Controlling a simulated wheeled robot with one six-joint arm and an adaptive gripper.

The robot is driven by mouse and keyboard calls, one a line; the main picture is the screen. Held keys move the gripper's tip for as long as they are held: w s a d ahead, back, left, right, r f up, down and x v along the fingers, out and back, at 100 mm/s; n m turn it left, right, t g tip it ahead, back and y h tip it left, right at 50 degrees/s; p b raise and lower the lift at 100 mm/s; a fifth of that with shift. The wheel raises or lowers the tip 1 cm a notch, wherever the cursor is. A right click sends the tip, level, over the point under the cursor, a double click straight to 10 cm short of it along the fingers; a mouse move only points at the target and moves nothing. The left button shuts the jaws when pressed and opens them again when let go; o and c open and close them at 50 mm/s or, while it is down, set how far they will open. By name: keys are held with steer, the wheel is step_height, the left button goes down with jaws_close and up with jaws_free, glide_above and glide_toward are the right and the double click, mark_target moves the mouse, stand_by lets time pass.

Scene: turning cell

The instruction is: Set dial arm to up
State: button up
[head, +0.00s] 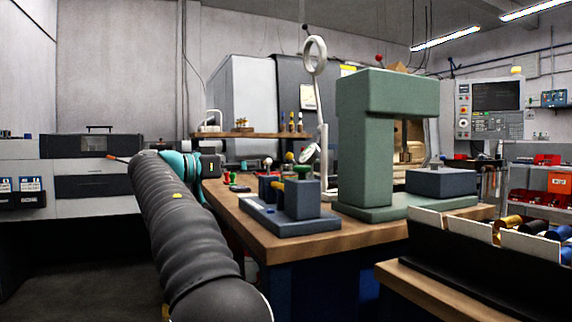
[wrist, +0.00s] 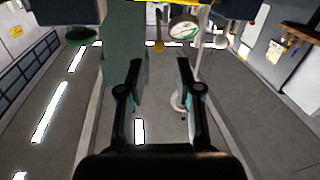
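The dial gauge (head: 310,153) has a round white face and sits low beside a white post (head: 324,130) on the wooden bench. In the wrist view, which looks upside down, the dial (wrist: 183,28) shows near the top, beyond my fingertips. A small arm on the dial is too small to read for its position. My gripper (wrist: 159,65) is open and empty, its two black fingers apart and not touching the dial. In the head view my arm reaches toward the bench's left end, and my fingers cannot be made out there.
A white ring (head: 314,55) tops the post. A large green press (head: 365,150) stands just right of it. A blue-grey fixture (head: 290,215) sits at the bench's front. A black rack (head: 480,255) stands at front right. Floor at left is clear.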

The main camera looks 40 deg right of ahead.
mark_target(295, 163)
steer(key=d, duration=0.9)
steer(key=s+d+p, duration=0.1)
steer(key=d, duration=0.4)
